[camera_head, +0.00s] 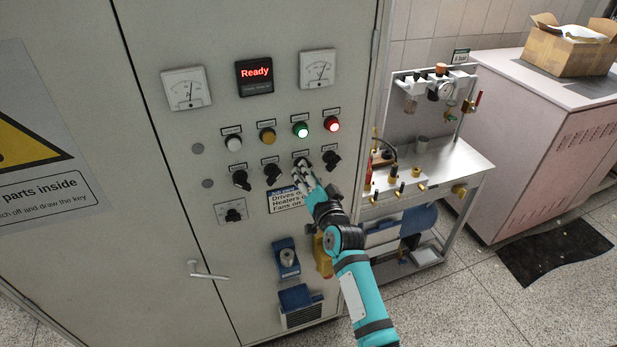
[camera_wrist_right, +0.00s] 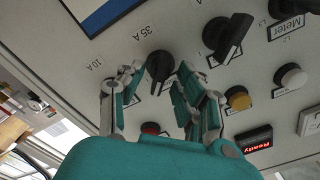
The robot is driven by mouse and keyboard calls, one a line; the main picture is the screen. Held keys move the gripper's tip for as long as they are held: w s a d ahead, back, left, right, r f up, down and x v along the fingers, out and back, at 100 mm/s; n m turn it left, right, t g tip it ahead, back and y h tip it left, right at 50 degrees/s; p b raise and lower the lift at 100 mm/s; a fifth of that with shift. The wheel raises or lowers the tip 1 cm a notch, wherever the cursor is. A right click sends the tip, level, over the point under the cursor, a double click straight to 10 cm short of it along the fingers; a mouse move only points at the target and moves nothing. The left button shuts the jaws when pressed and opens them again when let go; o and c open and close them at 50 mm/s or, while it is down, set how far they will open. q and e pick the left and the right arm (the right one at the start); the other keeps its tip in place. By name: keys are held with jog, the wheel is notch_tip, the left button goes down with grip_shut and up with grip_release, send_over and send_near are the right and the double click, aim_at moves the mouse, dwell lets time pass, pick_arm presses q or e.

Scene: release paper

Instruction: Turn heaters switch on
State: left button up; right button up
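A grey control cabinet has a row of black rotary switches under its lamps. My right gripper (camera_head: 304,174) is at the third switch from the left, which it partly covers in the head view. In the right wrist view, the fingers of this gripper (camera_wrist_right: 160,84) are spread on either side of a black rotary switch (camera_wrist_right: 160,66), with gaps visible beside it. Another black switch (camera_wrist_right: 228,36) is to its right there. The switch labels are too small to read in the head view. A sign (camera_head: 287,201) below the switches mentions drives, heaters and fans. My left gripper is out of view.
Neighbouring switches (camera_head: 271,173) and (camera_head: 333,160) stand close on both sides. White, amber, green and red lamps (camera_head: 333,125) sit above; green and red are lit. A display (camera_head: 256,75) reads "Ready". A steel cart (camera_head: 455,165) stands right of the cabinet.

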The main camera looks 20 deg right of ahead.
jog(key=s, duration=1.2)
jog(key=shift+d, duration=0.2)
notch_tip(320, 180, down, 22)
jog(key=s+a+n+g+b, duration=0.3)
jog(key=g+b, duration=0.1)
jog(key=s+f+n+g+b, duration=0.25)
jog(key=s+f, duration=0.35)
jog(key=f, duration=0.5)
jog(key=s+f+n+g+b, duration=0.1)
jog(key=s+f+g, duration=0.3)
jog(key=f, duration=0.8)
jog(key=s+d+f+n+g+b, duration=0.1)
jog(key=s+d+f+g, duration=0.1)
jog(key=s+f, duration=0.5)
jog(key=s+d+f+n+g+b, duration=0.2)
jog(key=s+f, duration=0.6)
jog(key=s, duration=0.7)
jog(key=s+d+f+n+g+b, duration=0.1)
jog(key=s+d+f+g+b, duration=0.1)
jog(key=s+f, duration=0.6)
jog(key=s, duration=0.4)
jog(key=shift+n+h, duration=0.3)
jog(key=shift+n, duration=0.05)
jog(key=shift+f+g, duration=0.1)
jog(key=shift+g, duration=0.15)
